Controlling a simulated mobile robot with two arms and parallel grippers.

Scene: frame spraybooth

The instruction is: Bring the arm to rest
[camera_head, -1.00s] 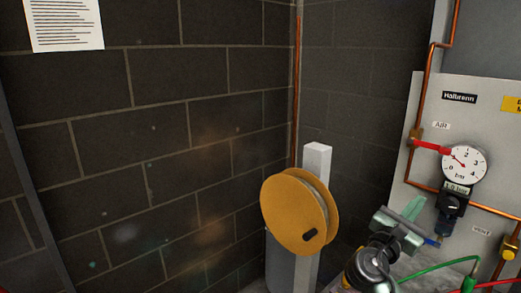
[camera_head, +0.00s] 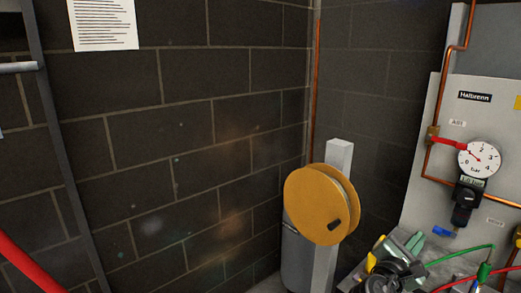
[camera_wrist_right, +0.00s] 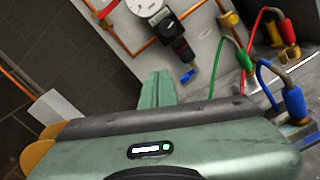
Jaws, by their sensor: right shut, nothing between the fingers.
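My right gripper (camera_head: 416,242) is at the lower right of the head view, in front of the grey panel's lower part. Its green fingers are together and hold nothing; in the right wrist view the fingers (camera_wrist_right: 158,88) also show closed, pointing towards the panel. Part of the right arm is cut off by the bottom edge of the head view. My left gripper is not in view.
A panel (camera_head: 425,190) carries a gauge (camera_head: 480,159), a red-handled valve (camera_head: 449,141) and copper pipes. Green, red and blue hoses (camera_wrist_right: 228,88) hang near my right gripper. A yellow reel (camera_head: 312,206) stands on a grey post (camera_head: 340,157) left of it. A brick wall fills the left.

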